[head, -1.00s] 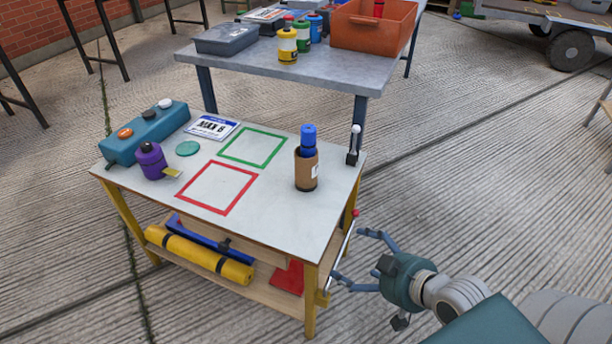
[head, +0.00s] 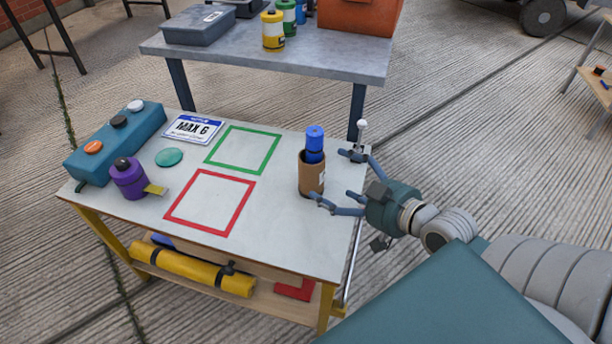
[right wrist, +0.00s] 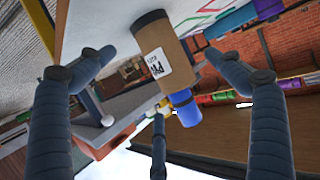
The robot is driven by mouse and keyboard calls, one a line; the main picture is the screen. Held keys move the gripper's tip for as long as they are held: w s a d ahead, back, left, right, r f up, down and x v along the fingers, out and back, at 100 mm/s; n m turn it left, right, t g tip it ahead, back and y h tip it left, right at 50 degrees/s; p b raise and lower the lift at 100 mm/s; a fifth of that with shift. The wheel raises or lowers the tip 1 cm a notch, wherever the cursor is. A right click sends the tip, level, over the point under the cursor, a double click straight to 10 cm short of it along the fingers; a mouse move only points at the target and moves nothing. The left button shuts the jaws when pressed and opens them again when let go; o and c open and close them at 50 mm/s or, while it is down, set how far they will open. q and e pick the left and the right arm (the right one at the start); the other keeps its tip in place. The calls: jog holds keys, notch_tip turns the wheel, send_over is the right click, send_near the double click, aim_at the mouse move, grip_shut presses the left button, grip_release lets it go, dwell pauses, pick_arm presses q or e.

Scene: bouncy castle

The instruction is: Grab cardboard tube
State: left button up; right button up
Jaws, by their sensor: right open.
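The brown cardboard tube (head: 312,180) stands upright on the small table, right of the red and green squares. A blue bottle-like thing (head: 315,140) sticks out of its top. My right gripper (head: 330,175) is open at the table's right edge, with one finger in front of the tube and another behind it on the right. In the right wrist view the tube (right wrist: 160,50), with a white label, shows between the spread fingers (right wrist: 152,72). It is not gripped, and I cannot tell whether a finger touches it. My left gripper is not in view.
The small table (head: 280,225) also holds a purple canister (head: 129,178), a teal box with knobs (head: 115,145), a sign (head: 194,129) and a green disc (head: 169,157). A white-knobbed post (head: 361,135) stands close behind the right gripper. A grey table (head: 330,58) stands behind.

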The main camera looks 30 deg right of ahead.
aim_at(323, 174)
jog(key=shift+x, duration=1.1)
jog(key=shift+b+x, duration=0.3)
jog(key=shift+x, duration=0.5)
jog(key=x, duration=0.3)
jog(key=b+x, duration=0.1)
jog(key=shift+w+d+r, duration=0.1)
jog(key=shift+w+r, duration=0.1)
jog(key=shift+w, duration=0.35)
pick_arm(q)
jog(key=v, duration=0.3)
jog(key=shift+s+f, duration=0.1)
pick_arm(e)
jog(key=c, duration=1.7)
jog(key=shift+r, duration=0.2)
